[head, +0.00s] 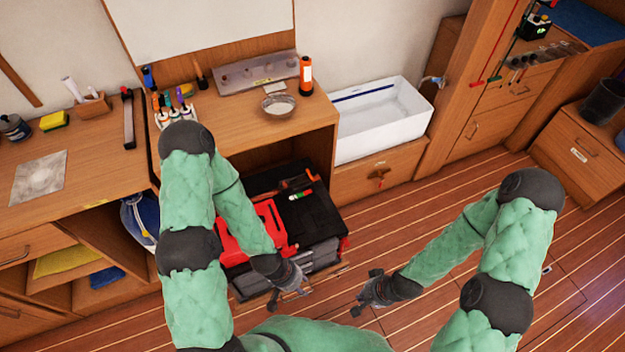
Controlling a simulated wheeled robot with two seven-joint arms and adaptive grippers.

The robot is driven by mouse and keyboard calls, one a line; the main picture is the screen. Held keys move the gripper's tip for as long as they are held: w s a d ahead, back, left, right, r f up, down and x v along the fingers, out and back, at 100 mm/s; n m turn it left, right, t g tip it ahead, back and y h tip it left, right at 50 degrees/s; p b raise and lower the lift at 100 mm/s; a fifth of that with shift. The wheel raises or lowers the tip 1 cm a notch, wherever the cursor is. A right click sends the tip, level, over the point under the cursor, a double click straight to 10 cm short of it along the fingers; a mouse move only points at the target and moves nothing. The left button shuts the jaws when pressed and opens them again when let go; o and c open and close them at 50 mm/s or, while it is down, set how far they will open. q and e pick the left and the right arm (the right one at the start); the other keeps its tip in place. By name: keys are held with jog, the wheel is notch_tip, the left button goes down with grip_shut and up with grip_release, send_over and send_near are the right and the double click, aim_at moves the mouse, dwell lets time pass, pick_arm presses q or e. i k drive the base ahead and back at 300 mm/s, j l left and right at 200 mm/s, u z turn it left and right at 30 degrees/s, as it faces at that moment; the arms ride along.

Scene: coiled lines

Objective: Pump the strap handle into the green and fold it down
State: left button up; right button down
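A black device with a green part (533,27) is on the wooden cabinet at the top right. My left gripper (289,296) is open and empty, low in the middle of the view, in front of the black and red toolbox. My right gripper (364,292) is open and empty, over the floor to its right. Both are far from the device.
The toolbox (328,222) stands on the floor below the workbench (215,108). A white basin (372,135) is at the back. A wooden drawer unit (560,150) with a dark bin (603,101) stands at the right. The striped floor (420,200) between is clear.

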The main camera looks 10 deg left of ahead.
aim_at(301, 178)
jog(key=l+u, duration=0.15)
jog(key=l, duration=0.4)
jog(key=l+u, duration=0.15)
jog(key=l, duration=0.4)
jog(key=k+l+u, duration=0.15)
jog(key=l, duration=0.4)
jog(key=i+l+u, duration=0.25)
jog(key=i+l, duration=0.2)
jog(key=i+l+u, duration=0.25)
jog(key=i+l, duration=0.2)
jog(key=i+l+u, duration=0.25)
jog(key=i+l, duration=0.15)
jog(key=l, duration=0.3)
jog(key=i+l+u, duration=0.1)
jog(key=i, duration=0.35)
jog(key=l, duration=0.1)
